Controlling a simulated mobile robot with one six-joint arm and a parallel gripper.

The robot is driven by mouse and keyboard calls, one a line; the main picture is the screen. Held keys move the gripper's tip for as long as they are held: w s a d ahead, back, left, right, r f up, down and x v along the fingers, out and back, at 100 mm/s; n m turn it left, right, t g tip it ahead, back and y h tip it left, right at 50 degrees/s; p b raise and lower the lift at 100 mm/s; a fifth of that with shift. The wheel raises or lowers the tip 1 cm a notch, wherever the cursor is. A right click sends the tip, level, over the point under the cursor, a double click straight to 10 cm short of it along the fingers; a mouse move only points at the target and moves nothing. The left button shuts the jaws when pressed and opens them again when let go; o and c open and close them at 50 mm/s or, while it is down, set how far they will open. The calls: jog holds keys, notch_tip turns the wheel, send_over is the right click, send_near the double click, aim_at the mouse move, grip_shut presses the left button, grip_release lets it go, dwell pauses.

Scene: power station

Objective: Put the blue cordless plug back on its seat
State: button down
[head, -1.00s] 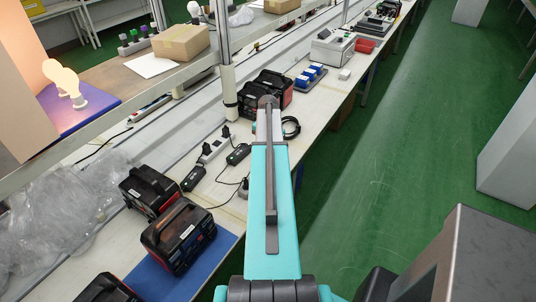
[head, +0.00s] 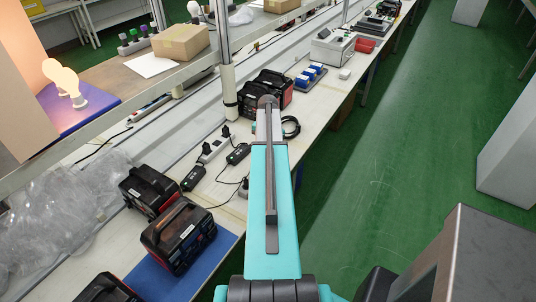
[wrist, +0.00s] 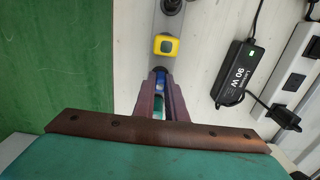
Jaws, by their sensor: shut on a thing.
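In the wrist view, my gripper (wrist: 160,90) points away from the camera, with its two brown fingers close together. The blue plug (wrist: 160,77) shows as a small blue patch between the fingers, held there; most of it is hidden by them. A grey strip (wrist: 156,48) lies just beyond the fingertips, and a yellow plug (wrist: 166,45) sits on it. A dark round part (wrist: 172,5) shows at the strip's far end. I cannot tell whether the blue plug touches the strip. In the head view my arm hides the gripper and the blue plug.
A black power adapter (wrist: 234,73) with a cable lies right of the strip, and a white power strip (wrist: 298,68) stands farther right. Green floor (wrist: 55,70) lies left of the bench. In the head view, black-and-red chargers (head: 178,240) stand on the bench.

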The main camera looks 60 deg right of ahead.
jog(key=c, duration=1.7)
grip_release()
jog(key=shift+r, duration=0.1)
jog(key=shift+r+b, duration=2)
jog(key=shift+r, duration=4.75)
